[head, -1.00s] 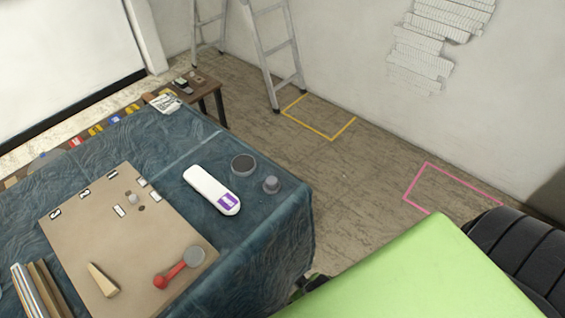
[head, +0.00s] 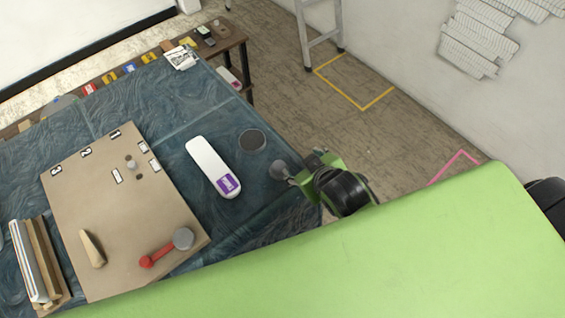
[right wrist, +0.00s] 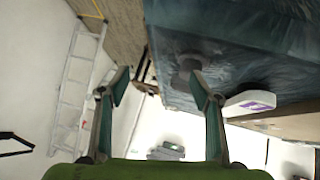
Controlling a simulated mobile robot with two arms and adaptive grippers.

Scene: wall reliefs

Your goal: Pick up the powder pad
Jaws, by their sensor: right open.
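A small grey knobbed piece (head: 280,170), which looks like the powder pad, sits near the right edge of the blue cloth-covered table (head: 225,105). A flat dark round disc (head: 252,140) lies just behind it. My right gripper (head: 297,174) is open at the table's edge, right beside the knobbed piece, partly overlapping it in the head view. In the right wrist view my open fingers (right wrist: 160,75) have nothing held between them. A dark grey shape (right wrist: 186,66), likely the knobbed piece, shows near the right fingertip. My left gripper is not in view.
A white device with a purple label (head: 212,166) lies left of the disc. A brown board (head: 120,215) holds a red-handled tool (head: 160,250) and a wooden wedge (head: 92,248). A small side table (head: 225,45) and a ladder (head: 320,30) stand behind.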

